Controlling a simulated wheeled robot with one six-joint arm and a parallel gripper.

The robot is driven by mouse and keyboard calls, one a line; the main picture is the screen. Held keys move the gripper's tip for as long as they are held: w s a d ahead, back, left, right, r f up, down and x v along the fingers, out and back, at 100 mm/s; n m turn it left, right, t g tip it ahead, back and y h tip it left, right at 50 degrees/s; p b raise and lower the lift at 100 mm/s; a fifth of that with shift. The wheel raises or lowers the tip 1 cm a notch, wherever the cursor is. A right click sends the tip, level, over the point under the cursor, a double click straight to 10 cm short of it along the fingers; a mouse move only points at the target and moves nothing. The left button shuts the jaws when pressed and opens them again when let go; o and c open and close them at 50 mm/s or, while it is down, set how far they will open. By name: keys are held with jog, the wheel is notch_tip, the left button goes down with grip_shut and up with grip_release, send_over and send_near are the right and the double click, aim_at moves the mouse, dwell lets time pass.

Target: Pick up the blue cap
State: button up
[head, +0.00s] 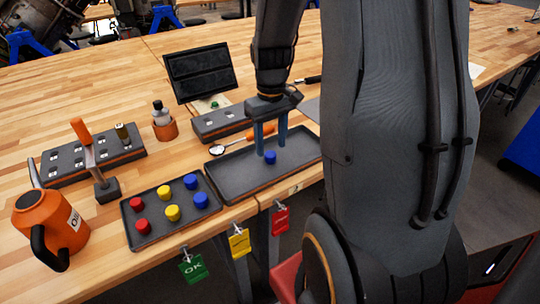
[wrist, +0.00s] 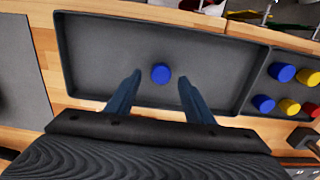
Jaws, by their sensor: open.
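A blue cap (head: 270,157) lies alone on a dark grey tray (head: 236,181). My gripper (head: 270,146) is above this tray with its blue fingers pointing down, open and empty. In the wrist view the blue cap (wrist: 160,73) shows between and slightly beyond the two fingertips of my gripper (wrist: 159,80), with a gap on each side. The same tray (wrist: 90,60) fills the upper middle of the wrist view. More blue caps (head: 190,181) sit in a second tray (head: 152,240) to the left, with red caps (head: 136,204) and yellow caps (head: 163,193).
An orange oil can (head: 60,222) and a dark block with an orange-handled tool (head: 88,145) stand at the left. A mirror or screen-like dark panel (head: 200,72) stands behind. Green, yellow and red tags (head: 238,242) hang at the table's front edge. The far tabletop is mostly clear.

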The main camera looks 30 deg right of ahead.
aim_at(270, 154)
jog(key=shift+a+f+p, duration=0.1)
jog(key=shift+f+p, duration=0.25)
jog(key=shift+f, duration=1.3)
grip_shut()
